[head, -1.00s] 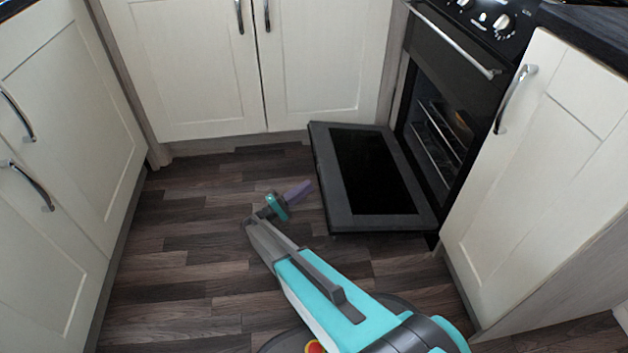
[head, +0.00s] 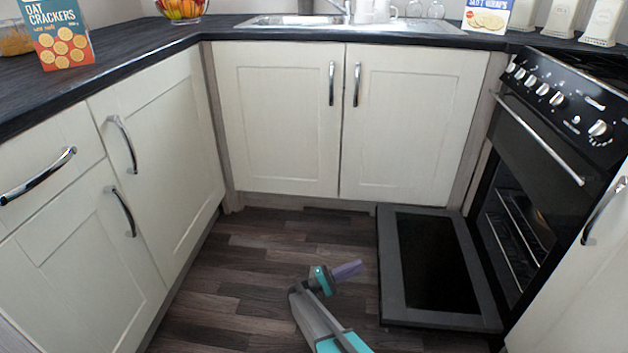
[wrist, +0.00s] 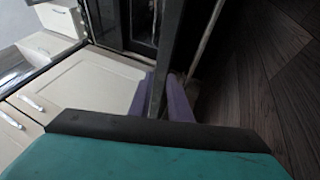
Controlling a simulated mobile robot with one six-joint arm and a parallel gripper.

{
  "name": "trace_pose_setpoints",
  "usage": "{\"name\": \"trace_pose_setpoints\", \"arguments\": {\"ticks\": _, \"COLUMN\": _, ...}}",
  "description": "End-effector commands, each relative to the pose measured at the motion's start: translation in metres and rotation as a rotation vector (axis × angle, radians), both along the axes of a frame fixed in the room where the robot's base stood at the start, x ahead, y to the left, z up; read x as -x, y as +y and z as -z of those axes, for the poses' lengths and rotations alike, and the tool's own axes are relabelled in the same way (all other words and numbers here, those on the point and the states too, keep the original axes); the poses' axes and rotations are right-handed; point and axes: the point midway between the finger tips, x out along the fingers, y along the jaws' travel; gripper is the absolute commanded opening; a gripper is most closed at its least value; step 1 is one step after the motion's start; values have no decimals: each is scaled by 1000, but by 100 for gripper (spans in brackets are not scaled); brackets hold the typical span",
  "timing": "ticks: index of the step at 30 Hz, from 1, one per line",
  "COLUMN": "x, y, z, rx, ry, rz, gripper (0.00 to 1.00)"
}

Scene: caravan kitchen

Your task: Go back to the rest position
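My gripper (head: 350,270), with purple fingers, is low over the floor, just left of the lowered oven door (head: 391,270). In the head view a small gap shows between the fingertips and the door's left edge. In the wrist view the two purple fingers (wrist: 165,98) stand a little apart, with a dark bar, seemingly the door's edge, in line with the gap between them. I see nothing held. The oven (head: 540,150) stands open, with wire racks (head: 515,225) inside. Much of my arm is below the head picture.
White cupboards (head: 280,120) line the back and left, with chrome handles (head: 122,210) sticking out. The dark worktop (head: 140,55) carries a cracker box (head: 58,35) and a fruit bowl (head: 182,10). A sink (head: 300,22) is at the back. The wooden floor (head: 240,270) left of my gripper is clear.

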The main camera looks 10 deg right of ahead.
Motion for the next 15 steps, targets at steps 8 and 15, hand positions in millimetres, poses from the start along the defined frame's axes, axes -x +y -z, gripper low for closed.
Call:
{"name": "trace_pose_setpoints", "arguments": {"ticks": 8, "x": 1, "y": -5, "z": -18, "rx": 0, "ry": 1, "rz": 6, "gripper": 17}}
{"name": "trace_pose_setpoints", "arguments": {"ticks": 15, "x": 8, "y": -15, "z": -49, "rx": 1, "ry": 9, "rz": 20, "gripper": 17}}
